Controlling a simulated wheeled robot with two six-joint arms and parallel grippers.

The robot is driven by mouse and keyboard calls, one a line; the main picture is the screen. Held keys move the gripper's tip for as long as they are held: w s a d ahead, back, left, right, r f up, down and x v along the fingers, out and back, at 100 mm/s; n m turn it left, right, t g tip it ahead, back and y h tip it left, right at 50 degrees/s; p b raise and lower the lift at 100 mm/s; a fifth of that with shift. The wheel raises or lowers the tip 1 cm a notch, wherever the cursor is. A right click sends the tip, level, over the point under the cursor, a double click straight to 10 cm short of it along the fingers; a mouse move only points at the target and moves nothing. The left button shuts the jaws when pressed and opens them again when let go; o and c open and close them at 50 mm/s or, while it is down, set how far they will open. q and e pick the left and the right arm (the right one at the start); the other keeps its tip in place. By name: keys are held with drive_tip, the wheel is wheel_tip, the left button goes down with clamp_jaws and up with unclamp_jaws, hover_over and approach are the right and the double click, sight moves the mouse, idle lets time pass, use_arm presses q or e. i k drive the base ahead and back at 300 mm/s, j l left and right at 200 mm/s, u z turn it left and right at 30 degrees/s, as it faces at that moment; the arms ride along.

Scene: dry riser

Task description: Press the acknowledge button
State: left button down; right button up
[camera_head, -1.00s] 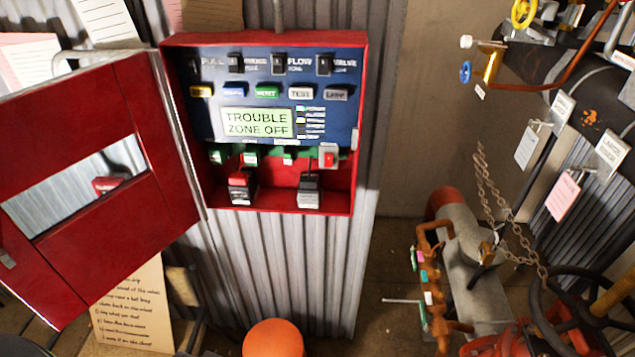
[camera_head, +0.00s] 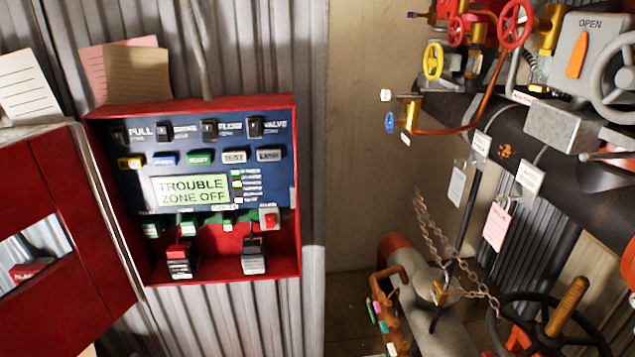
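The red alarm panel box (camera_head: 297,215) hangs open on the corrugated wall, left of centre. Its blue face (camera_head: 220,139) bears a row of push buttons: a yellow one (camera_head: 130,163), a blue one (camera_head: 164,160), a green one (camera_head: 198,158), a grey TEST one (camera_head: 234,157) and a grey one (camera_head: 269,155). The yellow and blue buttons' labels are too small to read, so I cannot tell which is acknowledge. The display (camera_head: 190,189) reads "TROUBLE ZONE OFF". Neither of my grippers is in view.
The panel's red door (camera_head: 90,225) swings open to the left. Several black switches line the panel top. At right stand dark pipes (camera_head: 560,150), red and yellow valve handles (camera_head: 515,22), a hanging chain (camera_head: 432,235) and a black handwheel (camera_head: 535,320). Bare wall (camera_head: 365,150) lies between.

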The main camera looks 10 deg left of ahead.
sight(128, 161)
drive_tip(key=u, duration=1.25)
